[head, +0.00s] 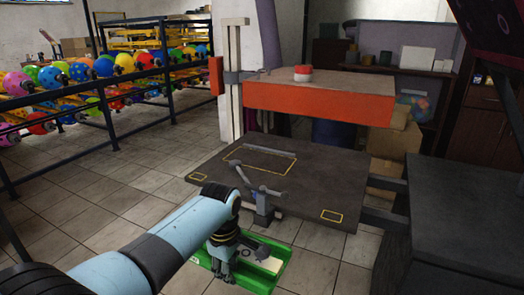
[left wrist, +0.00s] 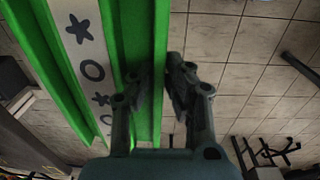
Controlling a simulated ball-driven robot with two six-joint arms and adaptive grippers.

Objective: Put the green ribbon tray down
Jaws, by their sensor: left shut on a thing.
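The green ribbon tray (head: 268,276) is low in the head view, in front of the dark worktable and above the tiled floor. It holds a pale strip with dark marks. In the left wrist view the tray (left wrist: 155,28) is large on the left, with star and ring shapes on the white strip (left wrist: 84,45). My left gripper (head: 222,272) points down at the tray's left part. In the left wrist view its fingers (left wrist: 158,82) are shut on the tray's side wall. The arm hides part of the tray. My right gripper is not in view.
The dark worktable (head: 312,190) has yellow outlined areas and a grey jointed clamp (head: 262,190). An orange press head (head: 318,102) with a red button (head: 302,74) overhangs its back. A dark cabinet (head: 465,200) stands right. Balloon racks (head: 85,85) stand at the left.

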